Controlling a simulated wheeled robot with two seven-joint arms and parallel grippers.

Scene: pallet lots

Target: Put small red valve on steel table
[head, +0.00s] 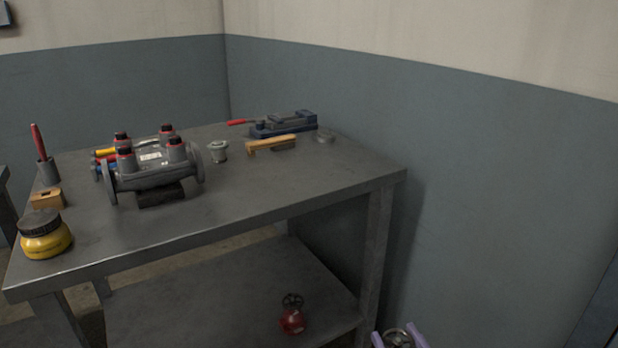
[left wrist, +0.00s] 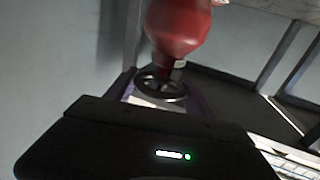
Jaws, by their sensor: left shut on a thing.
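The steel table (head: 260,205) stands in the left and middle of the head view, with a lower shelf (head: 220,305). My left gripper (head: 398,339) shows its purple fingers at the bottom edge of the head view, right of the table's front right leg and below the top. It is shut on a red valve with a round handwheel. In the left wrist view the red valve body (left wrist: 178,28) lies beyond the handwheel, which is between the fingers (left wrist: 162,92). The body's upper part is cut off. Another red valve (head: 291,320) with a dark handwheel sits on the lower shelf.
The tabletop carries a grey flanged manifold (head: 155,172), a yellow jar (head: 45,238), a wooden block (head: 46,199), a brush (head: 271,143), a blue vise (head: 284,124) and small metal fittings. The front and right of the top are clear. A wall (head: 470,170) stands close on the right.

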